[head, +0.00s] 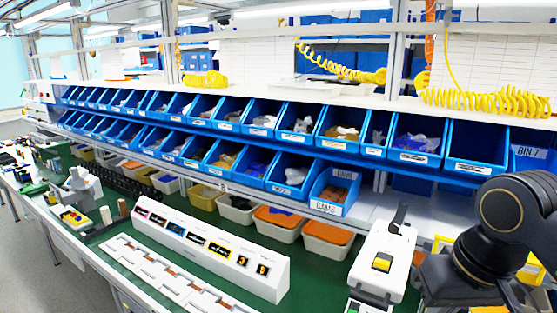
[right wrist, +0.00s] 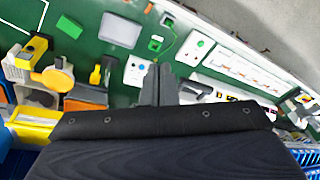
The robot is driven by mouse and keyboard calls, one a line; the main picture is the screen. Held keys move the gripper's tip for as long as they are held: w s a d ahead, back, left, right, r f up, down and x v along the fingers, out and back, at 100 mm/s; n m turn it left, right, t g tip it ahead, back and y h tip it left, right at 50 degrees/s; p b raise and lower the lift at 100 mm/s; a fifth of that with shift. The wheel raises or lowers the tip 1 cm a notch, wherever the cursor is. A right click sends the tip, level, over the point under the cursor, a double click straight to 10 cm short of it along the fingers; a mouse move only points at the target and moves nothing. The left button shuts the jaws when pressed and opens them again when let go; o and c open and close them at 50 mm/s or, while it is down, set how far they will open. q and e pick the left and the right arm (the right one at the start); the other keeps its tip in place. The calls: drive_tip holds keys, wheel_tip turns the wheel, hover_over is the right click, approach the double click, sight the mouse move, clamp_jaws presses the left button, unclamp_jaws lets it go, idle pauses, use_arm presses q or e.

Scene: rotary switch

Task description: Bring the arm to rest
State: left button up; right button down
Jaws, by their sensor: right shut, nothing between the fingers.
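My right arm (head: 500,235) shows as black links at the right edge of the head view, beside a white box (head: 398,245) with a black-and-yellow switch (head: 382,262) on its front. My right gripper's fingertips are not clear in the head view. In the right wrist view my right gripper (right wrist: 158,82) is shut and empty, its grey fingers together above the green bench (right wrist: 78,85). I see no object held by it. My left gripper is in neither view.
Blue bins (head: 475,150) line the shelf behind the bench. A long white panel (head: 210,245) with several switches lies at its middle. The wrist view shows a yellow-and-grey tool (right wrist: 35,50), a white plate (right wrist: 195,47) and other small parts on the bench.

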drive_tip(key=s+a+f+t+y+b, duration=0.1)
drive_tip(key=s+f, duration=0.3)
drive_tip(key=f, duration=0.5)
drive_tip(key=s+a+f+m+t+y+b, duration=0.1)
drive_tip(key=s+f, duration=0.4)
drive_tip(key=f, duration=0.5)
drive_tip(key=shift+f+m+t+y+b, duration=0.25)
drive_tip(key=shift+m+t+y+b, duration=0.05)
drive_tip(key=shift+t+b, duration=0.3)
